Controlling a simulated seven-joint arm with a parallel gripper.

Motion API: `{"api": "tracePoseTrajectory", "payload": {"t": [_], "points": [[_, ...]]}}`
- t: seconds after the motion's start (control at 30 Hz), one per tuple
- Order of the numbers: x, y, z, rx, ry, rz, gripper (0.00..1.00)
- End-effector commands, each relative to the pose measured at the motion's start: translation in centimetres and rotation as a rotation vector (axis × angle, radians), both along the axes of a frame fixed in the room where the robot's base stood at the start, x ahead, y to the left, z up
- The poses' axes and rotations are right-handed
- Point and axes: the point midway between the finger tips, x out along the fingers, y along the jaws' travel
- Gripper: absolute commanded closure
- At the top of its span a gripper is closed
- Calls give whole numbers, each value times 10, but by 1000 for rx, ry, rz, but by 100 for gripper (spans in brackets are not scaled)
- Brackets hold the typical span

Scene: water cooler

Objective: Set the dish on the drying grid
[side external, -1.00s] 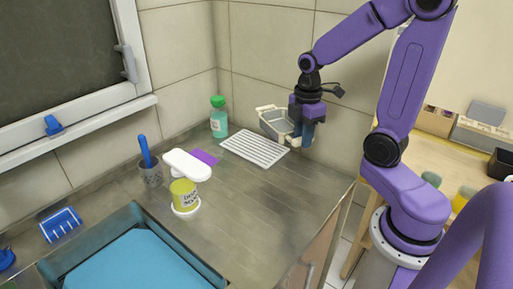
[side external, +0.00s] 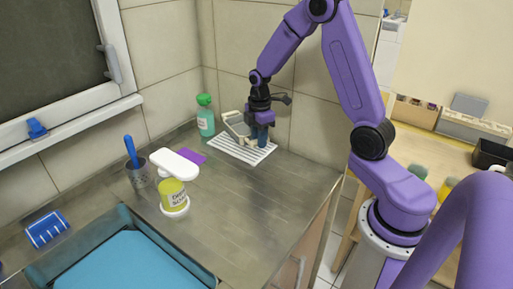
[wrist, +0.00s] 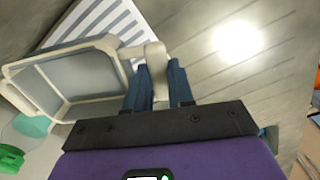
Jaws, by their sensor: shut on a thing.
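The dish (side external: 236,126) is a grey rectangular tray with a cream rim and handles. My gripper (side external: 261,137) is shut on the handle at one end of it. The dish is tilted and sits over the drying grid (side external: 227,149), a white slatted rack on the counter; whether it touches the slats I cannot tell. In the wrist view the dish (wrist: 78,76) extends left from my gripper (wrist: 160,84), its handle between the blue fingers. Part of the grid (wrist: 97,22) shows beyond it.
A green-capped bottle (side external: 205,117) stands close left of the grid, by the tiled wall. A purple cloth (side external: 192,156), a white object (side external: 174,163), a yellow can (side external: 173,193) and a cup with a blue handle (side external: 138,174) are farther left. The counter front (side external: 245,200) is clear.

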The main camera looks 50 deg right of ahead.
Motion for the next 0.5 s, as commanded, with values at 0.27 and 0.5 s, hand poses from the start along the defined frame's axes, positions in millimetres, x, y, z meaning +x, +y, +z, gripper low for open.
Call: {"api": "tracePoseTrajectory", "payload": {"t": [0.27,0.5], "points": [[12,-3,-14,-1,-2,0,100],[14,-3,-43,0,0,0,100]]}}
